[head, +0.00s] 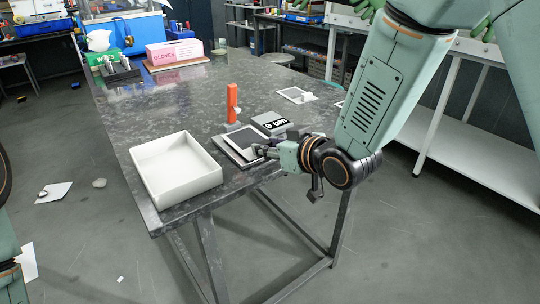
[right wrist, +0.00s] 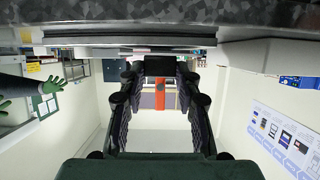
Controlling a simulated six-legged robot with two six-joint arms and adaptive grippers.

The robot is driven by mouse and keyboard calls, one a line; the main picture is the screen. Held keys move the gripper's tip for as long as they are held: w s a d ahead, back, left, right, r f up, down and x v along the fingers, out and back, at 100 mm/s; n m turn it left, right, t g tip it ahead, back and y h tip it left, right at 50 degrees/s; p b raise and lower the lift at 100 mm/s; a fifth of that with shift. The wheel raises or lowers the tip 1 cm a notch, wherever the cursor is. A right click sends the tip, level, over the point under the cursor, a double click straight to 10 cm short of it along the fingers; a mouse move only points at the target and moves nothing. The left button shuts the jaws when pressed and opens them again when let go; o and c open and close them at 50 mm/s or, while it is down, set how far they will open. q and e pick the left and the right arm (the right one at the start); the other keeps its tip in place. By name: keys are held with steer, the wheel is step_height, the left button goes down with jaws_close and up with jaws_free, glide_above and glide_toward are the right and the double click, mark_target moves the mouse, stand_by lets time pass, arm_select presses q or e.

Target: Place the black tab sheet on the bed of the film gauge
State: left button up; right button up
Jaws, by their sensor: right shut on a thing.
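The black tab sheet (head: 243,140) is a dark flat rectangle with a pale border under it, near the table's front edge. My right gripper (head: 262,151) is at its right corner, low over the table, and is shut on it. In the right wrist view, a dark piece (right wrist: 160,65) lies between the fingertips. An orange upright (head: 232,103), which seems to be part of the film gauge, stands just behind the sheet and also shows in the right wrist view (right wrist: 160,102). The gauge's bed is hard to make out. My left gripper is out of view.
An empty white tray (head: 178,168) stands left of the sheet. A grey case with a black label (head: 270,122) lies behind my right gripper. A white-framed plate (head: 296,95) lies farther back. A pink glove box (head: 175,52) is at the far end; the table's middle is clear.

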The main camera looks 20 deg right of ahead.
steer(key=shift+f, duration=0.3)
steer(key=shift+a+r, duration=0.15)
steer(key=shift+a, duration=0.05)
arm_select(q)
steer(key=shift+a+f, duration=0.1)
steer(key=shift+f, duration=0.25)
arm_select(e)
steer(key=o, duration=0.6)
steer(key=shift+d+f, duration=0.2)
steer(key=o, duration=0.3)
steer(key=shift+a, duration=0.15)
steer(key=shift+o, duration=0.2)
steer(key=shift+r, duration=0.1)
